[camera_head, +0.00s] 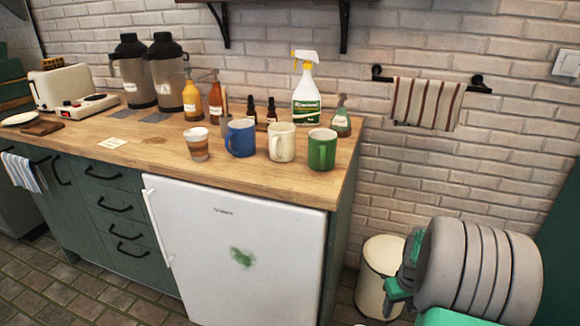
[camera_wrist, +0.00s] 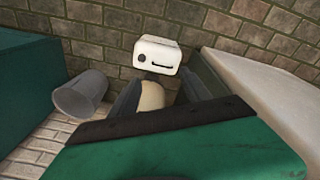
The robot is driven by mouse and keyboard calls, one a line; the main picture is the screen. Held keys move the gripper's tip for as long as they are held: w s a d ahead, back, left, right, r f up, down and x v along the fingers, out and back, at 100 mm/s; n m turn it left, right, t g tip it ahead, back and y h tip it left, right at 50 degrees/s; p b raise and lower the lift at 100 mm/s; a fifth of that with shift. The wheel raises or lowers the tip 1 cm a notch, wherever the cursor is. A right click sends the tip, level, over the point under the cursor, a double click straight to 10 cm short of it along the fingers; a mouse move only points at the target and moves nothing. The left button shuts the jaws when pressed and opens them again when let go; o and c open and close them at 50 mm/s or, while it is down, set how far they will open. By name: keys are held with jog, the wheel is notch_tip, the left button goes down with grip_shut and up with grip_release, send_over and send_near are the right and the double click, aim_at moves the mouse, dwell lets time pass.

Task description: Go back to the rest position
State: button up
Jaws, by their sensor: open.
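My arm, with grey rounded links and green parts, is at the lower right of the head view. My gripper (camera_head: 398,285) is in front of the cream bin, low and to the right of the counter. In the wrist view my gripper (camera_wrist: 160,90) shows two dark fingers spread apart beyond a large green part of my own. It is open, and nothing is clearly held between the fingers. A cream rounded shape shows between them, probably the bin; I cannot tell its distance.
The cream bin (camera_head: 382,262) stands right of the white fridge (camera_head: 235,250). The wooden counter (camera_head: 255,188) holds blue (camera_head: 240,138), cream (camera_head: 281,142) and green (camera_head: 322,150) mugs and several bottles. The wrist view shows a grey bucket (camera_wrist: 80,97) and a white box-like thing (camera_wrist: 157,56).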

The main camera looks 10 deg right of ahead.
jog(key=a+r+t+p, duration=0.1)
jog(key=a+r+p, duration=0.5)
jog(key=r, duration=0.5)
jog(key=a+r+p, duration=0.3)
jog(key=a+r, duration=0.5)
jog(key=r, duration=0.4)
jog(key=s+a+r+p, duration=0.3)
jog(key=a+r+p, duration=0.1)
jog(key=a+r, duration=0.1)
jog(key=s+a+r+n+t+p, duration=0.1)
jog(key=s+a+r+p, duration=0.3)
jog(key=a+r, duration=0.2)
notch_tip(320, 180, up, 2)
jog(key=shift+a+r+y+p, duration=0.2)
jog(key=shift+r+y+p, duration=0.05)
jog(key=shift+y+p, duration=0.05)
jog(key=shift+c, duration=0.5)
